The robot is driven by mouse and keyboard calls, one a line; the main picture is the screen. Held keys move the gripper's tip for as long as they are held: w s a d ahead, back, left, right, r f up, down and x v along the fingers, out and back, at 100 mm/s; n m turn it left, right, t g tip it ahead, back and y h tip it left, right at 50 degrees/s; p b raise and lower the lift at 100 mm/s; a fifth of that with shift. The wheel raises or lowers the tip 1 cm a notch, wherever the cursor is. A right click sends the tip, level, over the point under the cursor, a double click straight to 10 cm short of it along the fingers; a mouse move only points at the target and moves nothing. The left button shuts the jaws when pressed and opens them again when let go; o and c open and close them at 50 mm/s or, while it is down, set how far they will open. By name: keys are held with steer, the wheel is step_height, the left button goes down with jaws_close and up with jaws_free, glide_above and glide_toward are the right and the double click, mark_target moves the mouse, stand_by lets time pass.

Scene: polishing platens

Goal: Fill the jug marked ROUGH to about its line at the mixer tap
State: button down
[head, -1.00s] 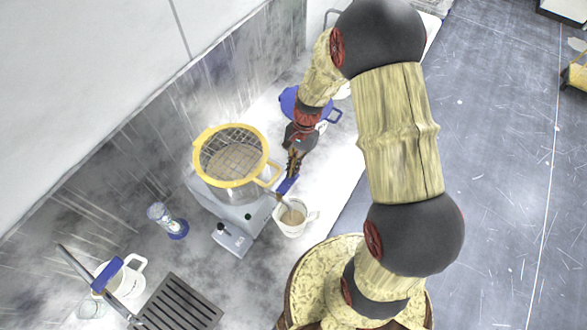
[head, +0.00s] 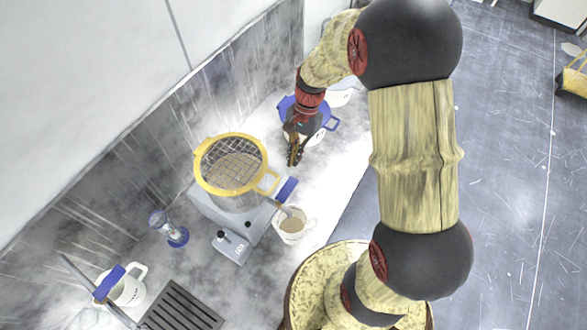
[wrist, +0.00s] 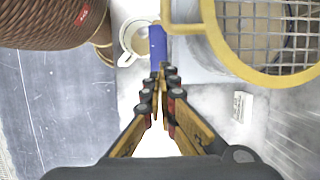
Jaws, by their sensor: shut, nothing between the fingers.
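A white jug (head: 292,227) stands under the mixer tap (head: 281,207) and has beige liquid in it. It also shows in the wrist view (wrist: 129,45). I cannot read its marking or its line, nor tell whether liquid is flowing. The tap's blue lever (head: 287,189) is beside the mixer bowl and shows in the wrist view (wrist: 157,42). My gripper (head: 292,162) is shut and empty, behind the lever in the head view and apart from it. Its closed fingertips (wrist: 160,72) point toward the lever.
The mixer has a yellow-rimmed mesh sieve (head: 232,162) on top. A second white jug (head: 128,289) stands at lower left under another blue-handled lever, near a dark drain grate (head: 180,307). A blue-based glass piece (head: 176,235) is between.

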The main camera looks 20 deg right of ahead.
steer(key=shift+s+a+v, duration=0.1)
steer(key=shift+v, duration=0.85)
steer(key=shift+s+a+v, duration=0.1)
steer(key=shift+a+v, duration=0.05)
steer(key=shift+v, duration=0.85)
